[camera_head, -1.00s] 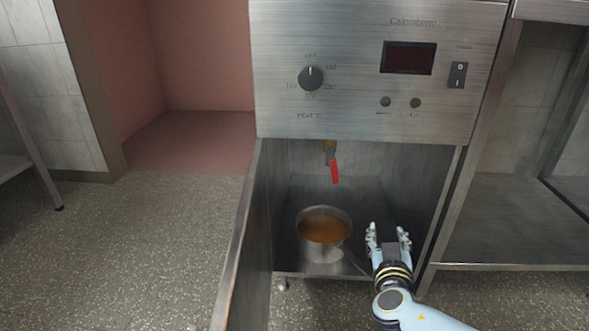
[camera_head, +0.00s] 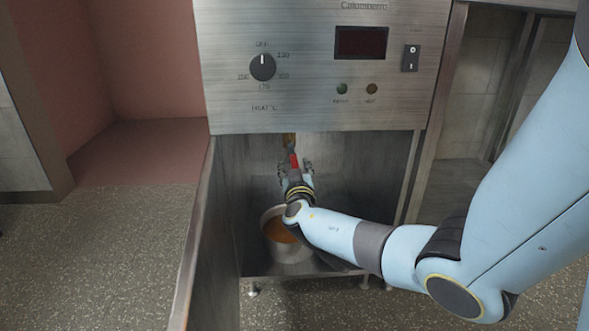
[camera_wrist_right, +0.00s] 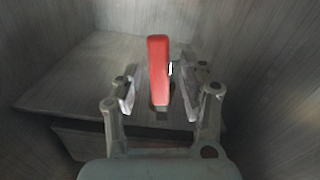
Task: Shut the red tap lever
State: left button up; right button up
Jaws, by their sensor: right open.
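The red tap lever (camera_head: 294,160) hangs below the brass tap (camera_head: 288,140) under the fryer's control panel. In the right wrist view the lever (camera_wrist_right: 158,70) stands between the two open fingers of my right gripper (camera_wrist_right: 158,98), and a gap shows on the left side. Whether the right finger touches it I cannot tell. In the head view my right gripper (camera_head: 296,172) is at the lever, inside the cabinet, with its wrist below it. My left gripper is not in view.
A metal pot (camera_head: 278,248) with brown-orange liquid stands on the cabinet floor below my right wrist, partly hidden by it. The open cabinet door (camera_head: 196,240) stands on the left. The control panel (camera_head: 300,110) is above the tap.

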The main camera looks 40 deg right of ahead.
jog(key=shift+w+d, duration=0.3)
jog(key=shift+w, duration=0.1)
jog(key=shift+c, duration=0.2)
grip_shut()
